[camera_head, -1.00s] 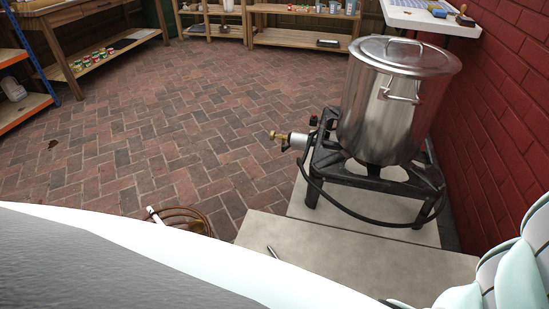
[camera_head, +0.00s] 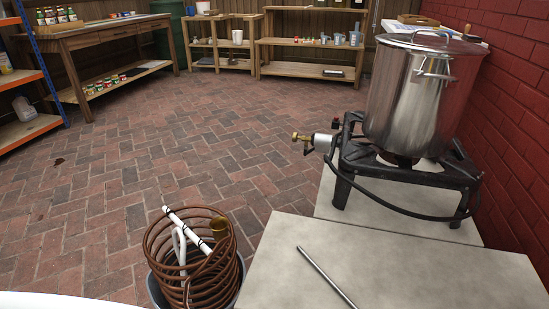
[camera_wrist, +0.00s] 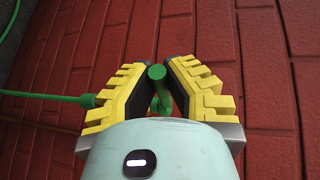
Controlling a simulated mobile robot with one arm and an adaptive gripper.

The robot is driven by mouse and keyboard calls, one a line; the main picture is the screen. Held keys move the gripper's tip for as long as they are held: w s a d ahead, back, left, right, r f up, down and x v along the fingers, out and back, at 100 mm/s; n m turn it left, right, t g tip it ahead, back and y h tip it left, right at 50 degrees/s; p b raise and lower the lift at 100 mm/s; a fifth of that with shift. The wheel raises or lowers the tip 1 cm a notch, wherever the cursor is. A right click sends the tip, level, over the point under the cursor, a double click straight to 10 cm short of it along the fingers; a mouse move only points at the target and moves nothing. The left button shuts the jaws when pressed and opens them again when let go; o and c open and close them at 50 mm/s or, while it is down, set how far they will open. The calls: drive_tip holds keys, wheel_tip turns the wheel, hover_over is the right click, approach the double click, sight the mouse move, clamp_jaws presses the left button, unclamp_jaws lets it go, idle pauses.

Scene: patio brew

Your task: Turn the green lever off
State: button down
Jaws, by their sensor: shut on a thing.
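In the wrist view the green lever (camera_wrist: 157,73) shows as a round-ended green piece in front of a red brick wall. My gripper (camera_wrist: 159,66) has its two yellow-padded fingers on either side of the lever, shut on it. A green hose (camera_wrist: 50,97) runs in from the left behind the left finger. The lever's base and valve are mostly hidden by the fingers. Neither the lever nor my gripper shows in the head view.
In the head view a steel pot (camera_head: 416,100) stands on a black burner (camera_head: 400,180) beside the red wall (camera_head: 510,90). A copper coil (camera_head: 190,265) sits in a bucket at the lower front. A metal rod (camera_head: 325,275) lies on a pale slab (camera_head: 420,275). Brick floor is open at left.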

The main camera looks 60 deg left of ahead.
drive_tip(key=shift+s+d+f+n+y, duration=0.2)
drive_tip(key=shift+n+y, duration=0.1)
drive_tip(key=shift+y, duration=0.3)
drive_tip(key=c, duration=1)
unclamp_jaws()
drive_tip(key=shift+r, duration=0.15)
drive_tip(key=v, duration=1.2)
drive_tip(key=shift+o, duration=0.2)
drive_tip(key=shift+r, duration=0.1)
